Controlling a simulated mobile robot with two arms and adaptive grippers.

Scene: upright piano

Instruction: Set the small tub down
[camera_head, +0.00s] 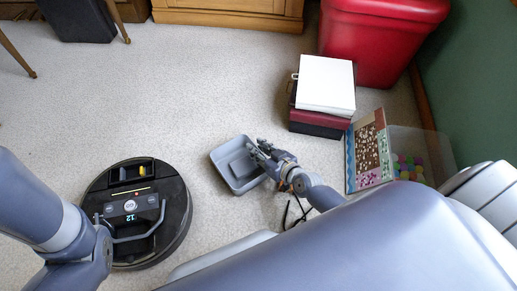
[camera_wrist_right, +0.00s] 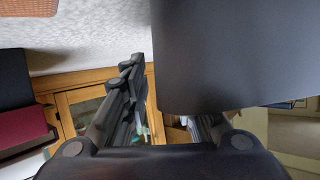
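The small tub (camera_head: 218,158) is a grey, open rectangular container near the middle of the head view, set at a slant over the carpet. My right gripper (camera_head: 262,152) is at its right rim, with fingers reaching over that side. In the right wrist view the tub (camera_wrist_right: 235,55) is a large dark wall. One finger of my right gripper (camera_wrist_right: 160,110) lies along its left edge, and the other is partly hidden behind it. The fingers appear closed on the wall. Whether the tub's base touches the carpet is hidden. My left arm shows at left, its gripper out of view.
A white box (camera_head: 326,83) on dark red boxes (camera_head: 318,122) stands to the upper right, before a red bin (camera_head: 375,45). A patterned board (camera_head: 368,150) and a clear bin with coloured balls (camera_head: 408,165) are right. The carpet (camera_head: 200,85) beyond the tub is clear.

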